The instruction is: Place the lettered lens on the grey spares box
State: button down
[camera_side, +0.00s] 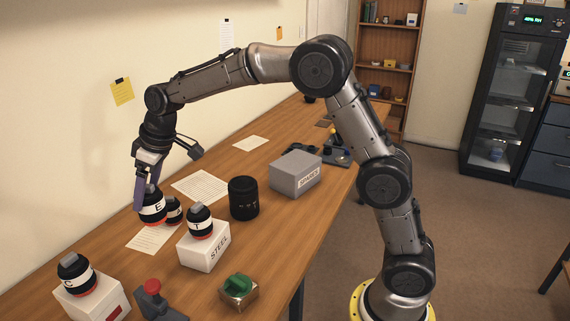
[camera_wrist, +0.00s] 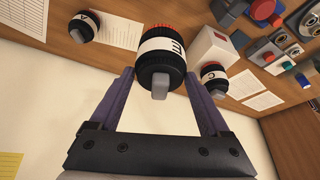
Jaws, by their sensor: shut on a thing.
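My gripper (camera_side: 148,190) is shut on a black lens with a white band lettered E (camera_side: 153,208), at the left of the table in the side view. In the wrist view the same lens (camera_wrist: 162,60) sits between the two fingertips (camera_wrist: 160,76), its red rim facing away. I cannot tell if it touches the table. The grey spares box (camera_side: 295,176), marked SPARES, stands farther back to the right; its top looks clear. Other banded lenses show: one lettered T (camera_side: 200,220) on the STEEL box, one lettered C (camera_side: 76,272), and one partly hidden (camera_side: 175,210) beside E.
The white STEEL box (camera_side: 204,250) and a black cylinder (camera_side: 243,198) stand right of the held lens. A white box (camera_side: 92,302), a red-knobbed device (camera_side: 154,297) and a green-topped block (camera_side: 238,290) are nearer. Paper sheets (camera_side: 203,184) lie on the table.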

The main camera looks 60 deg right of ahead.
notch_tip(320, 180, up, 10)
jog(key=s+d+m+h, duration=0.2)
jog(key=s+d+m, duration=0.2)
jog(key=d, duration=1)
jog(key=s+d+m+h, duration=0.1)
jog(key=s+d+m, duration=0.35)
jog(key=d, duration=1.05)
jog(key=s+d+m+h, duration=0.2)
jog(key=s+d+m, duration=0.3)
jog(key=s+d, duration=0.8)
jog(key=shift+g, duration=0.5)
jog(key=shift+w+d+f, duration=1.55)
jog(key=shift+d+f, duration=0.15)
jog(key=shift+f, duration=1.25)
jog(key=shift+w+d+f, duration=1.6)
jog(key=shift+d+f, duration=0.05)
jog(key=shift+f, duration=1.25)
jog(key=shift+w+d+f, duration=1.55)
jog(key=shift+d+f, duration=0.15)
jog(key=shift+f, duration=1.25)
